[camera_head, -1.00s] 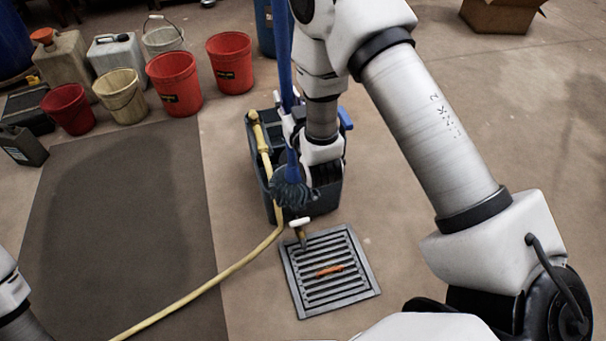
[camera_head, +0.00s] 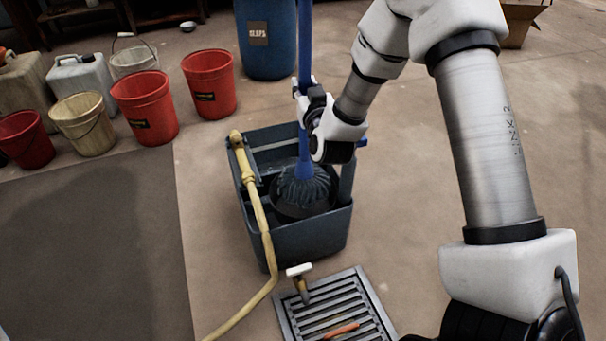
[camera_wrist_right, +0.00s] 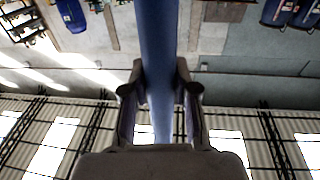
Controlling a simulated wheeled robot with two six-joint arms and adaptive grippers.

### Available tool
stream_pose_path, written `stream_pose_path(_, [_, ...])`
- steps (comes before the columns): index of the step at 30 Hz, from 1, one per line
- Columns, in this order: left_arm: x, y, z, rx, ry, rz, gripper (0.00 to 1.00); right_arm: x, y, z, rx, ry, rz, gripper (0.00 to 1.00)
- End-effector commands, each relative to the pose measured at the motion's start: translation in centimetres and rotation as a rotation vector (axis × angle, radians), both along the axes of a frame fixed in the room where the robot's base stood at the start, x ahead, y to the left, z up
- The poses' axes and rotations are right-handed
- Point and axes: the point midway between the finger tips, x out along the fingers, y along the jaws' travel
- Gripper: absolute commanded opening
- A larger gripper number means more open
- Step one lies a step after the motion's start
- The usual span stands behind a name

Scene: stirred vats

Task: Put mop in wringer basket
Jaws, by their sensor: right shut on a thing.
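The mop has a blue handle (camera_head: 305,45) and a dark grey-blue stringy head (camera_head: 303,183). My right gripper (camera_head: 308,103) is shut around the handle and holds the mop roughly upright; the handle also runs between its fingers in the right wrist view (camera_wrist_right: 160,60). The round dark wringer basket (camera_head: 307,212) sits in the grey-blue mop bucket (camera_head: 318,240). The mop head overlaps the basket's mouth; I cannot tell how deep it sits. My left gripper is not in view.
A yellow hose (camera_head: 262,215) hangs over the bucket's left side. A floor drain grate (camera_head: 345,318) with an orange object (camera_head: 341,331) lies in front. Red pails (camera_head: 145,105) and a blue drum (camera_head: 267,40) stand behind. Floor to the bucket's right is clear.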

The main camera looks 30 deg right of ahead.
Motion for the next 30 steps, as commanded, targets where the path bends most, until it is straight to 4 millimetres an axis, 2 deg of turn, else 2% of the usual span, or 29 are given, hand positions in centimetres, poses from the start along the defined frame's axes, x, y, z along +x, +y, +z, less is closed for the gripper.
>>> stream_pose_path(1, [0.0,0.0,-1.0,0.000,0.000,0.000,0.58,0.0,0.0,-1.6,-0.001,0.003,0.001,0.00])
stream_pose_path(3, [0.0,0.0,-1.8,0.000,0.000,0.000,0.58,0.0,0.0,-3.3,-0.002,0.003,0.001,0.00])
stream_pose_path(13, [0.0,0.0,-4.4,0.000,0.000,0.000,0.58,0.0,0.0,-8.4,-0.002,0.002,0.000,0.00])
stream_pose_path(15, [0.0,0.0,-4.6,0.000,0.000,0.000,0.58,0.0,0.0,-8.9,-0.001,0.000,0.000,0.00])
stream_pose_path(23, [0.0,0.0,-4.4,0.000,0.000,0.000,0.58,0.0,0.0,-8.8,-0.001,-0.001,0.000,0.00])
stream_pose_path(24, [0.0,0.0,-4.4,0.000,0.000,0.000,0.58,0.0,0.0,-9.0,0.000,0.003,0.000,0.35])
stream_pose_path(25, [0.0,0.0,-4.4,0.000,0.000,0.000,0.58,0.0,0.0,-8.9,0.000,0.003,0.000,0.46])
stream_pose_path(26, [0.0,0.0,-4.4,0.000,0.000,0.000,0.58,0.0,0.0,-8.9,0.000,0.003,0.000,0.53])
stream_pose_path(30, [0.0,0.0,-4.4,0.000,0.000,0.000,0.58,0.0,0.0,-8.9,0.000,0.003,0.000,0.53])
